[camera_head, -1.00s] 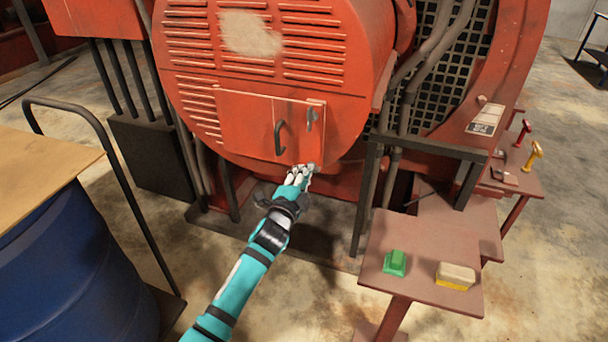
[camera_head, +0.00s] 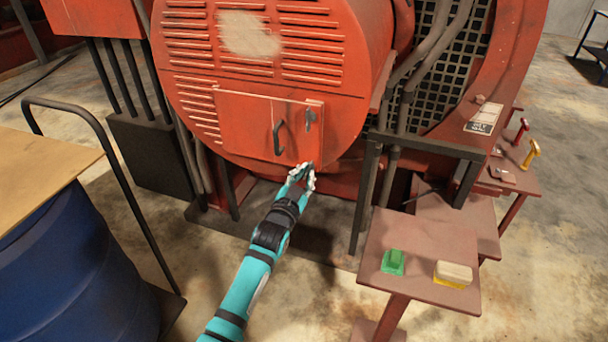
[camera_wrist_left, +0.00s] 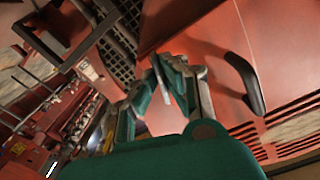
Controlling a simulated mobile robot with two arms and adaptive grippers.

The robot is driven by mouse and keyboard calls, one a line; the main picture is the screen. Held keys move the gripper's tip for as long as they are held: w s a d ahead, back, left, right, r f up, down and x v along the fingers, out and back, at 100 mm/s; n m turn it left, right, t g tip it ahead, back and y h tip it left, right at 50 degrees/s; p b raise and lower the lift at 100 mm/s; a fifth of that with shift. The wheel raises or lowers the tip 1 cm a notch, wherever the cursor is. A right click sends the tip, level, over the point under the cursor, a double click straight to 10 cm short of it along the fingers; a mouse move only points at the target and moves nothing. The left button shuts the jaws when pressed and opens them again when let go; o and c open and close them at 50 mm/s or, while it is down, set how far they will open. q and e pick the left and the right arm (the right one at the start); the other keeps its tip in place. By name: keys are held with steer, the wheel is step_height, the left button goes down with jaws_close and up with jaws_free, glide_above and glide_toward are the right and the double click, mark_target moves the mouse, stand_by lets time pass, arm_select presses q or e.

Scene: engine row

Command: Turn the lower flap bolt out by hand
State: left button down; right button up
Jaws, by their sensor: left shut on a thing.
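The flap (camera_head: 245,118) is a red, closed panel on the front of the round red housing, with a dark curved handle (camera_head: 278,138) and a grey latch-like piece (camera_head: 310,117) at its upper right. My left gripper (camera_head: 306,172) is at the flap's lower right corner, shut on the lower flap bolt. The fingers hide most of the bolt there. In the left wrist view the fingertips (camera_wrist_left: 168,68) close together beside the red panel, and the dark handle (camera_wrist_left: 246,84) is to their right. My right gripper is in neither view.
A red side table (camera_head: 420,235) with a green block (camera_head: 393,262) and a cream-and-yellow block (camera_head: 453,274) stands at the right. A dark frame post (camera_head: 366,200) is right of my gripper. A blue drum (camera_head: 70,265) stands at the left.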

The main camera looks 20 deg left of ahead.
arm_select(q)
steer(key=shift+w+r+n, duration=0.1)
steer(key=shift+r+n, duration=0.1)
steer(key=shift+n, duration=0.75)
steer(key=shift+r+n, duration=0.2)
steer(key=shift+n, duration=0.75)
steer(key=c, duration=1.5)
jaws_free()
steer(key=shift+d+f, duration=0.1)
steer(key=shift+f, duration=0.1)
steer(key=shift+o, duration=0.2)
steer(key=shift+w+f, duration=0.1)
steer(key=shift+f, duration=0.05)
steer(key=shift+f, duration=0.1)
steer(key=s, duration=1.2)
steer(key=shift+a, duration=0.2)
